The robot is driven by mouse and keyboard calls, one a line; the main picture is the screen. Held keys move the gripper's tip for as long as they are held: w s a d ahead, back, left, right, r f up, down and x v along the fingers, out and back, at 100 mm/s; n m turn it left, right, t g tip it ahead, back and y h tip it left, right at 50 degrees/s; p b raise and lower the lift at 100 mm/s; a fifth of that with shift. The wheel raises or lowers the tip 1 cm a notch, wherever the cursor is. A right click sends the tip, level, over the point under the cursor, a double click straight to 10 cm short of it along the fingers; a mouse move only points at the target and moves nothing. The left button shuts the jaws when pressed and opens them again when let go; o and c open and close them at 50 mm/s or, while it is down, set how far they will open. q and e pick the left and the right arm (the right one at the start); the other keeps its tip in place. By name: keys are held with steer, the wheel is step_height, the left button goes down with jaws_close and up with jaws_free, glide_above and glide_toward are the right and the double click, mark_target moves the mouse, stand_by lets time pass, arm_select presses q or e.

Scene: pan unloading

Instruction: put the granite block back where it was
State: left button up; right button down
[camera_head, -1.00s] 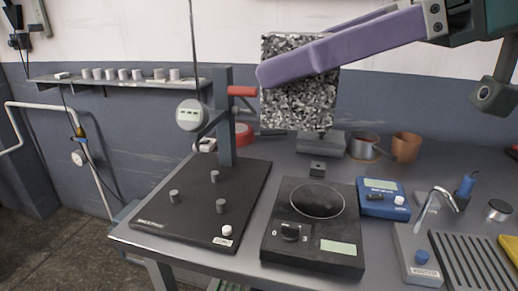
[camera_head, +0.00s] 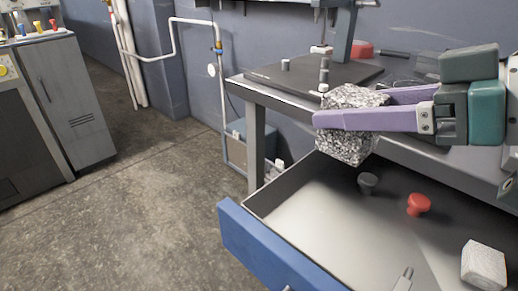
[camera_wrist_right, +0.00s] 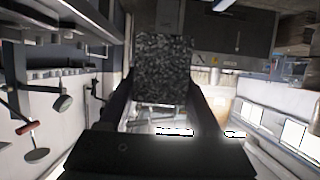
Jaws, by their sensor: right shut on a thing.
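The granite block (camera_head: 346,145), a speckled black-and-white cube, is held between the purple fingers of my right gripper (camera_head: 352,112). It hangs in the air, slightly tilted, over the back left of an open drawer (camera_head: 300,222). In the right wrist view the block (camera_wrist_right: 164,68) sits between the fingers (camera_wrist_right: 162,105), looking dark. My left gripper is in neither view.
The drawer has a blue front (camera_head: 262,248). Inside are a grey knob-like piece (camera_head: 367,182), a red one (camera_head: 418,204), a pale block (camera_head: 484,265) and a metal tool (camera_head: 404,280). Its left part is bare. The worktop with a black base plate (camera_head: 300,78) stands behind.

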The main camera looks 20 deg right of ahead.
step_height(320, 180, down, 12)
steer(key=b, duration=0.4)
steer(key=shift+f, duration=0.1)
step_height(320, 180, down, 4)
steer(key=shift+r+b, duration=0.25)
steer(key=shift+b, duration=0.85)
steer(key=shift+f, duration=0.25)
steer(key=shift+f, duration=0.15)
steer(key=shift+c, duration=0.4)
jaws_free()
